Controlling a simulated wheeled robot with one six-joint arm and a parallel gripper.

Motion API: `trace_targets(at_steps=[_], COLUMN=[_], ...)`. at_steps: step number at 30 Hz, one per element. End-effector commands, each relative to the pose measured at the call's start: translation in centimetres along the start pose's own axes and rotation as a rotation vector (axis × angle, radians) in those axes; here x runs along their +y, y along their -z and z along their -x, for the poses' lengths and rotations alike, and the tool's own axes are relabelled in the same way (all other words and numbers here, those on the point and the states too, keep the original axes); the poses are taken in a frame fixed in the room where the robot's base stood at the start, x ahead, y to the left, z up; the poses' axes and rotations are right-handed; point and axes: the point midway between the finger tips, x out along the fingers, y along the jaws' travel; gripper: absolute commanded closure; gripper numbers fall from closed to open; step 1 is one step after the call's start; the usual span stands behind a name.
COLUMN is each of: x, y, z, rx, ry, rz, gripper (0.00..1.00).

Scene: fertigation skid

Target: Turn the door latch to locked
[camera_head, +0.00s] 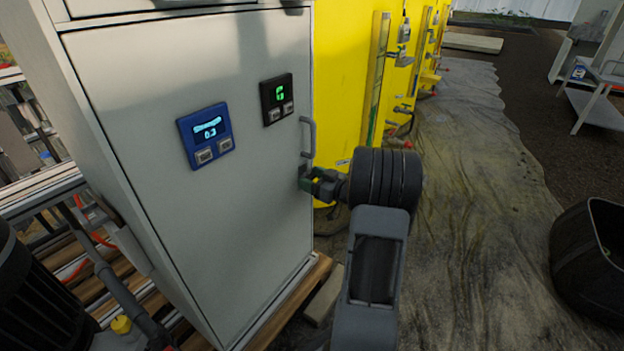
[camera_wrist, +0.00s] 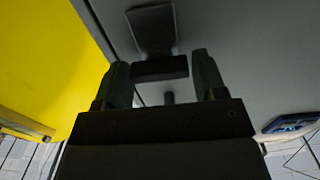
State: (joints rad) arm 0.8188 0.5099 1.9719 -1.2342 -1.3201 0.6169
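The door latch (camera_wrist: 160,67) shows in the wrist view as a short dark bar in front of a grey plate on the cabinet door. My gripper (camera_wrist: 162,78) has its two fingers wide apart, one on each side of the bar. A narrow gap seems to show by the right finger; contact on the left is unclear. In the head view my gripper (camera_head: 306,181) is at the door's right edge, just below the grey handle (camera_head: 308,137), and hides most of the latch there. The grey cabinet door (camera_head: 190,240) is closed.
A blue display (camera_head: 206,136) and a black display (camera_head: 277,99) sit on the door. Yellow tanks (camera_head: 341,80) stand behind the cabinet. A black bin (camera_head: 590,260) is at the right edge. The sheeted floor (camera_head: 480,200) between is clear.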

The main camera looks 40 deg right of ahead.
Motion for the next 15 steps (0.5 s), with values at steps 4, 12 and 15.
trace_targets(at_steps=[4,12,15], x=[0.00,-0.01,-0.01], y=[-0.01,-0.02,-0.04], z=[0.01,0.01,0.01], rx=[0.000,0.000,0.000], ry=[0.000,0.000,0.000], rz=[0.000,0.001,0.011], gripper=[0.50,0.68,0.68])
